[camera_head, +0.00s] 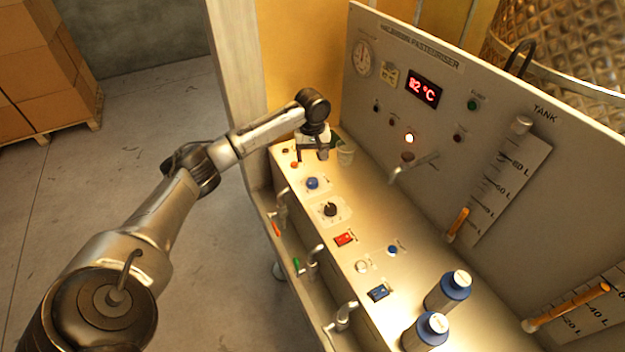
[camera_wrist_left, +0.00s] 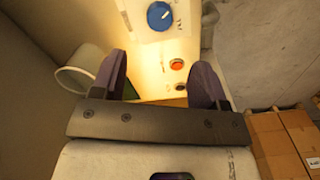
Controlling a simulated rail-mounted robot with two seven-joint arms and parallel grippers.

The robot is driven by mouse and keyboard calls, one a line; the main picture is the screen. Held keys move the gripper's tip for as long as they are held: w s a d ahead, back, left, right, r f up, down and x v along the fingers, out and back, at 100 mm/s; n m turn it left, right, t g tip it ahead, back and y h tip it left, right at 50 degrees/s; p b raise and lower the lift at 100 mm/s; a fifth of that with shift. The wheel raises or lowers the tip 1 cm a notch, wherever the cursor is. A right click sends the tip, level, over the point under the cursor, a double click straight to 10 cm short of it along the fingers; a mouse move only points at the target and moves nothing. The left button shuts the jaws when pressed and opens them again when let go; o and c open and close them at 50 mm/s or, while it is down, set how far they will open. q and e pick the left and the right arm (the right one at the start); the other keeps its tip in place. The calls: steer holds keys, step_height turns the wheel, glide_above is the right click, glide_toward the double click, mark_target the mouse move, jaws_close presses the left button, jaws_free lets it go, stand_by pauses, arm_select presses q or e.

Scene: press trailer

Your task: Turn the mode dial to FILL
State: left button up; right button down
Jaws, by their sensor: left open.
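The blue knob also shows at the top of the left wrist view (camera_wrist_left: 160,16). My left gripper (camera_head: 311,157) is open and empty above the panel's far end, beyond the blue knob. In the left wrist view its two fingers (camera_wrist_left: 161,70) stand apart, with an orange button (camera_wrist_left: 178,63) seen between them. My right gripper is out of view.
A white cup (camera_head: 345,156) stands close beside my left gripper. A spout (camera_head: 408,170) juts from the upright panel. Taps (camera_head: 342,317) line the front edge.

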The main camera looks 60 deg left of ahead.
mark_target(312, 180)
arm_select(q)
step_height(312, 180, down, 11)
steer(key=shift+r+b, duration=0.1)
steer(key=shift+b, duration=0.5)
steer(key=shift+c, duration=0.3)
